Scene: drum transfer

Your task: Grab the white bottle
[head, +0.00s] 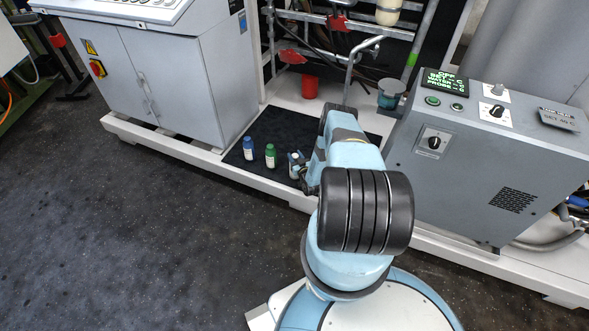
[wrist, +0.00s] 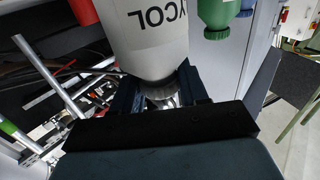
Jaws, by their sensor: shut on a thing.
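The white bottle (wrist: 155,40) fills the upper middle of the wrist view, with dark letters reading "YCOL" on its side. Its neck and ribbed cap end sit between the two dark fingers of my gripper (wrist: 160,90), which is shut on it. In the head view the white bottle (head: 293,159) shows only in part beside my gripper (head: 304,173), and my arm hides much of the grip. I cannot tell whether its base touches the black mat (head: 240,158).
A green bottle (head: 270,156) and a blue bottle (head: 248,148) stand on the mat, left of the white one. A grey cabinet (head: 180,80) is at left, a control box (head: 480,160) at right. A red cup (head: 309,87) and pipes stand behind.

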